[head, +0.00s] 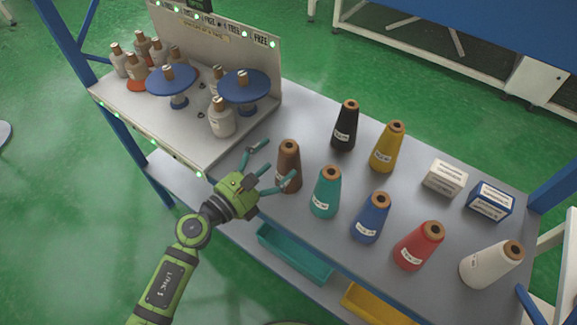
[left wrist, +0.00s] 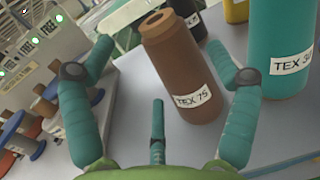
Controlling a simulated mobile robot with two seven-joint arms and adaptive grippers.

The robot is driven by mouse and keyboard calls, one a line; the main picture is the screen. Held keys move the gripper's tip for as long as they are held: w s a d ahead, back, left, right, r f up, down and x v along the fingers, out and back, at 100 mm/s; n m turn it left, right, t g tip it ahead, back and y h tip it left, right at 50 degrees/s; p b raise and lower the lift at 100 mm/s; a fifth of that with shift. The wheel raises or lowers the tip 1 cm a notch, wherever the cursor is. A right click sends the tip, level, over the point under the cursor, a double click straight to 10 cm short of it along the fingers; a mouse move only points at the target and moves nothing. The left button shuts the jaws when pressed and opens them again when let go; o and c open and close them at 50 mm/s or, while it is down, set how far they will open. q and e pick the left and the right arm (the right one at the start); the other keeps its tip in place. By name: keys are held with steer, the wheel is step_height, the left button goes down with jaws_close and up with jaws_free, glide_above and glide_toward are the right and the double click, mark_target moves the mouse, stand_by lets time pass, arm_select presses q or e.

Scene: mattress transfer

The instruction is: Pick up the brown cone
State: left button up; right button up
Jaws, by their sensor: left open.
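The brown cone (head: 288,165) stands upright on the grey table, at the left end of the loose cones. My left gripper (head: 273,167) is open beside it, with its teal fingers reaching toward the cone. In the left wrist view the brown cone (left wrist: 182,70), labelled TEX 75, stands ahead between the open fingers (left wrist: 160,85), nearer the right-hand finger. I cannot tell whether any finger touches it. My right gripper is not in view.
A teal cone (head: 326,192) stands close to the right of the brown cone. Black (head: 345,125), yellow (head: 387,147), blue (head: 371,218), red (head: 419,246) and white (head: 491,264) cones stand farther right. A creel stand (head: 215,150) with blue discs is at the left.

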mark_target(280, 158)
arm_select(q)
steer(key=x, duration=0.4)
steer(key=shift+d+f+p, duration=0.15)
steer(key=shift+d+p, duration=0.1)
steer(key=shift+p, duration=0.1)
steer(key=c, duration=1.7)
